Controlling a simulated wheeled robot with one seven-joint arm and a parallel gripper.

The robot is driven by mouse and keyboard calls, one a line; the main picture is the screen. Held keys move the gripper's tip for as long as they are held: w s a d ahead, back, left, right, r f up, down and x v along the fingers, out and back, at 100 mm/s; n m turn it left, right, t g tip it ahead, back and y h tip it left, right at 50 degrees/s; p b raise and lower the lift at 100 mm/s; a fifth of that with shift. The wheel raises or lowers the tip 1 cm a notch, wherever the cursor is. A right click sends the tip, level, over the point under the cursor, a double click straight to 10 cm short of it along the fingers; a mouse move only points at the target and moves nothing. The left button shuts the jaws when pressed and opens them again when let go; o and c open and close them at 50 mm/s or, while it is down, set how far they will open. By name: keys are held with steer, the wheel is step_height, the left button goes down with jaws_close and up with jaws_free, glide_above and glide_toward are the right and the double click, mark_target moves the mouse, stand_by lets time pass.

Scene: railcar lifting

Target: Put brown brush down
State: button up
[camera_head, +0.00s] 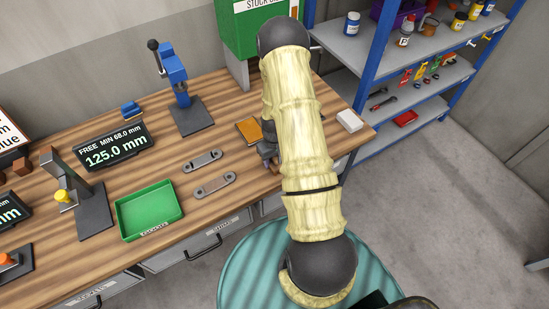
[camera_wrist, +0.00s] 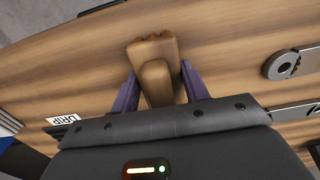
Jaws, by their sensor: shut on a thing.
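The brown brush (camera_wrist: 155,72) shows in the wrist view as a brown block with a wider, notched far end. My gripper (camera_wrist: 159,74) is shut on it, with one purple finger on each side. The brush is over the wooden bench top; I cannot tell whether it touches the wood. In the head view my gripper (camera_head: 268,152) is low over the bench near its front edge, right of the two metal links. My arm largely hides the gripper and the brush there.
Two grey metal links (camera_head: 202,160) (camera_head: 215,184) lie left of my gripper. A green tray (camera_head: 149,210) stands farther left. An orange-brown pad (camera_head: 249,131) lies just behind the gripper. A white block (camera_head: 349,120) is at the bench's right end. Bare wood (camera_head: 228,110) shows behind.

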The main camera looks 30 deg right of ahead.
steer(key=o, duration=1)
steer(key=shift+c, duration=0.2)
steer(key=shift+r, duration=0.2)
step_height(320, 180, up, 12)
steer(key=b, duration=0.3)
steer(key=shift+f+b, duration=0.1)
steer(key=shift+b, duration=0.3)
steer(key=s+a+r+t, duration=0.2)
steer(key=s+a+r, duration=1)
steer(key=a, duration=0.1)
steer(key=shift+s+a+r+t, duration=0.2)
steer(key=shift+s+r+t, duration=0.05)
steer(key=shift+r+t, duration=0.1)
